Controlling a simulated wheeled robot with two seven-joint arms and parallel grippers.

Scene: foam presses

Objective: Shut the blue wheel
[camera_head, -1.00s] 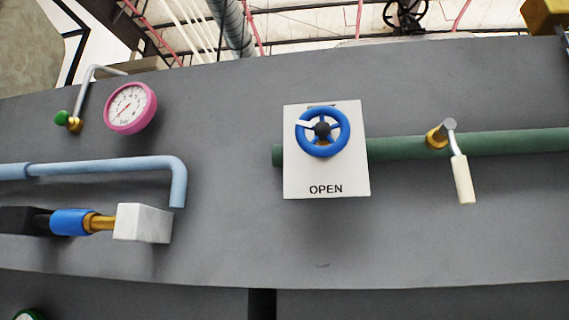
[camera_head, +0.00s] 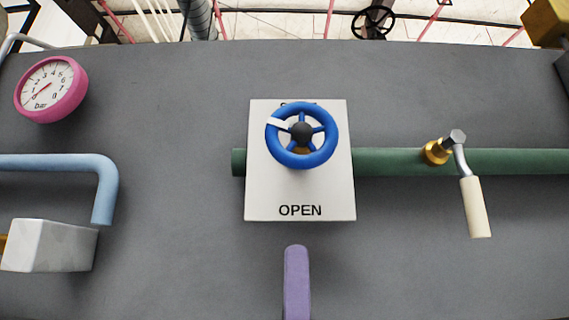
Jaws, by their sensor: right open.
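The blue wheel (camera_head: 302,152) is a round handwheel with spokes and a dark hub, in the middle of the head view. A white mark on its rim is at the upper left. It stands in front of a white plate (camera_head: 265,195) that reads OPEN at the bottom; lettering at the plate's top is mostly hidden by the wheel. My left gripper is not in view.
A green pipe (camera_head: 400,162) runs behind the plate to a cream-handled lever (camera_head: 476,205) on the right. A pink gauge (camera_head: 50,88), a light blue pipe (camera_head: 60,163) and a pale block (camera_head: 50,246) are on the left.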

